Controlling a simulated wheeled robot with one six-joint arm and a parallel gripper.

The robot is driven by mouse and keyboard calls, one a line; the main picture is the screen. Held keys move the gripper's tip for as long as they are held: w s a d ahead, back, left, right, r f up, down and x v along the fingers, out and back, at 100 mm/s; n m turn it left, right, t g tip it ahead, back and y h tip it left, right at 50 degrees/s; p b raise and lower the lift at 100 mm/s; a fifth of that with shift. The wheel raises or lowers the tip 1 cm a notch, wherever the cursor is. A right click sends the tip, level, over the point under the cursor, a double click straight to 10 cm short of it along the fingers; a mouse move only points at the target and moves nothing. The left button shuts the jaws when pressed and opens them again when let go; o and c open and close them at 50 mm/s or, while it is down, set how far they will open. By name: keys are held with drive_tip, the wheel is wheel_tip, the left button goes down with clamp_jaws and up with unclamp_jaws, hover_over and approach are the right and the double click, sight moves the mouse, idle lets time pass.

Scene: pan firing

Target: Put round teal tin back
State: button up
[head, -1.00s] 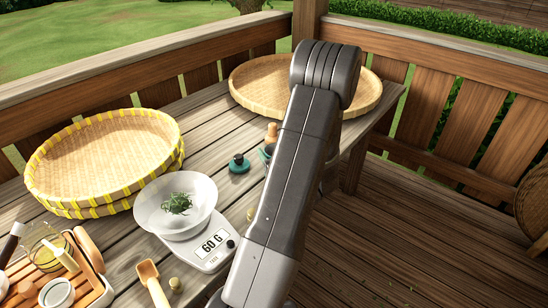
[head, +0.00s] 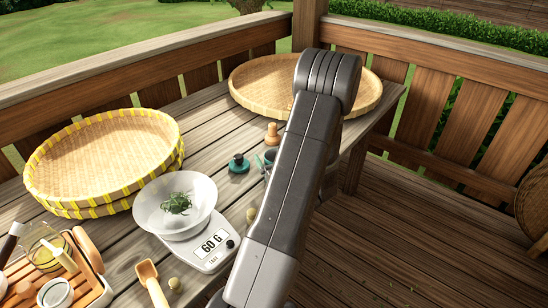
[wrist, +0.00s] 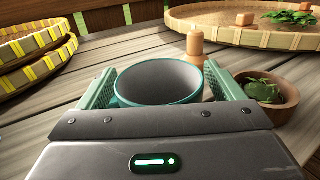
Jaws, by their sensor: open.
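The round teal tin (wrist: 160,80) stands upright and open on the wooden table, its dark grey inside empty. In the wrist view it sits between the two green fingers of my gripper (wrist: 159,72). The fingers are apart, with the tin's rim close to both; whether they touch it I cannot tell. In the head view only part of the tin (head: 270,156) shows beside my arm, which hides most of the gripper. A small teal piece with a dark knob (head: 239,164), perhaps its lid, lies on the table left of it.
A wooden peg (wrist: 195,47) stands just behind the tin. A wooden bowl of leaves (wrist: 284,107) is close on the right. A large bamboo tray (head: 250,101) lies behind. Stacked yellow-edged trays (head: 36,188) and a scale (head: 208,253) with a white bowl stand left.

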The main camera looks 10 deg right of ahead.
drive_tip(key=shift+r, duration=0.15)
drive_tip(key=shift+s, duration=0.1)
drive_tip(key=s, duration=0.3)
drive_tip(key=s+d, duration=0.1)
drive_tip(key=s, duration=0.3)
drive_tip(key=s+d+b, duration=0.1)
drive_tip(key=s, duration=0.2)
drive_tip(key=shift+s, duration=0.85)
